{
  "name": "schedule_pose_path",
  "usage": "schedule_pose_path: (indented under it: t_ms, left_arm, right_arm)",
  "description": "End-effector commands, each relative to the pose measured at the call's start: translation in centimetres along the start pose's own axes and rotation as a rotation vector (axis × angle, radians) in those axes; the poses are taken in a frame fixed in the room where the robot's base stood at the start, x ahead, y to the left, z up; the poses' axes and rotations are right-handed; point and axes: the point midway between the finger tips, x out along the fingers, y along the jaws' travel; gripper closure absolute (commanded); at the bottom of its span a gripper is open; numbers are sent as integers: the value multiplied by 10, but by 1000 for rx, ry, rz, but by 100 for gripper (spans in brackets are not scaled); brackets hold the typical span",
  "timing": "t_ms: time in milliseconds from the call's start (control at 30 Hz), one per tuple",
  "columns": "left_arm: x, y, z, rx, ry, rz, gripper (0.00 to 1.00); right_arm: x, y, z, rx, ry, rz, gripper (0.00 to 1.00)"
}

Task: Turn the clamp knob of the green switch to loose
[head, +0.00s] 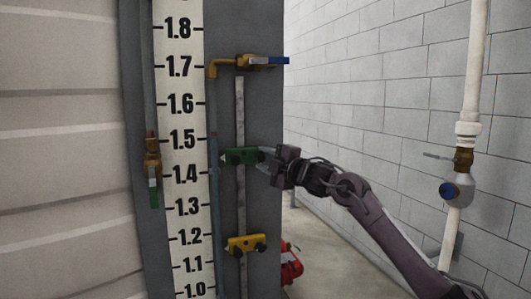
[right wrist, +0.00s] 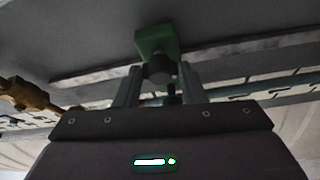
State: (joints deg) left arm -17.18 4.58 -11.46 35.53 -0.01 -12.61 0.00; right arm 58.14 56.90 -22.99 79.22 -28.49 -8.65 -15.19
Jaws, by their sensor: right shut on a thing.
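The green switch (head: 240,157) is mounted on the vertical rail of the grey column, near the 1.4 to 1.5 marks, with dark knobs on its front. My right gripper (head: 266,156) reaches it from the right and is shut on the knob at its right end. In the right wrist view, the green switch (right wrist: 155,40) is ahead of the fingers, and the dark clamp knob (right wrist: 160,70) sits between the two fingertips. The fingers partly hide the knob in the head view. My left gripper is not in view.
A yellow switch (head: 246,244) sits lower on the same rail. A brass valve with a green handle (head: 153,165) is left of the white scale (head: 184,130). A white pipe (head: 468,128) runs along the right wall.

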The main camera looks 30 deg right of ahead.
Motion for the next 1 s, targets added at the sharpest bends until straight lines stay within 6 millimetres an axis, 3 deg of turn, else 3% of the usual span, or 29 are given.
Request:
schedule_pose_path:
  t_ms: [300, 933, 967, 1000]
  left_arm:
    - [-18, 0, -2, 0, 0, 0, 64]
    - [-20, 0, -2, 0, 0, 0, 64]
    - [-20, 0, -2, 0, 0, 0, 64]
    - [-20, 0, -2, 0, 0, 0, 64]
  right_arm:
    - [0, 3, 0, -137, 0, -56, 86]
    - [0, 3, 0, -176, -1, -70, 86]
    - [0, 3, 0, -176, -1, -70, 60]
    - [0, 3, 0, -175, -1, -70, 55]
